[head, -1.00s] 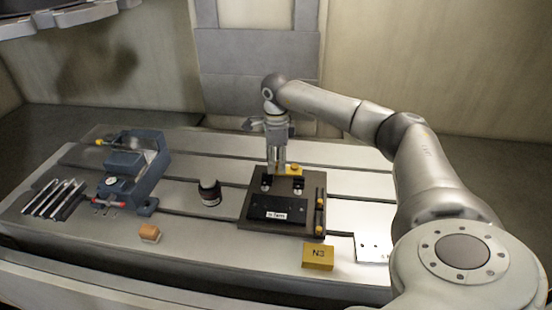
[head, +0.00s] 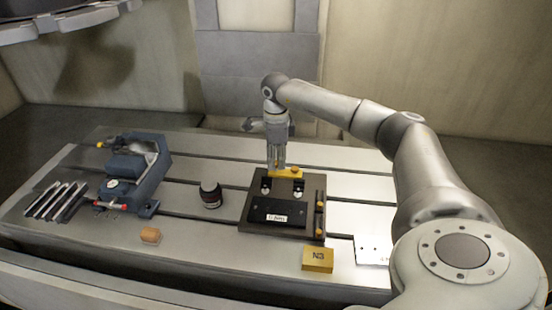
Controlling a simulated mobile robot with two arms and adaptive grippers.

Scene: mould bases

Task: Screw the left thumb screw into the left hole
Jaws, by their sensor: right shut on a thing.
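The dark mould base (head: 290,228) lies on the slotted table, with a black labelled plate (head: 280,207) on it. A yellow bar (head: 287,174) lies across its back part. A small yellow knob (head: 296,169) shows at the bar's right end. My right gripper (head: 276,164) points down over the bar's left end, shut on what looks like the left thumb screw. The fingers hide most of the screw, and the left hole cannot be seen. I cannot tell how deep the screw sits. My left gripper is out of view.
A blue vise (head: 152,172) and several metal rods (head: 55,201) stand at the left. A dark round jar (head: 210,195) is left of the base.

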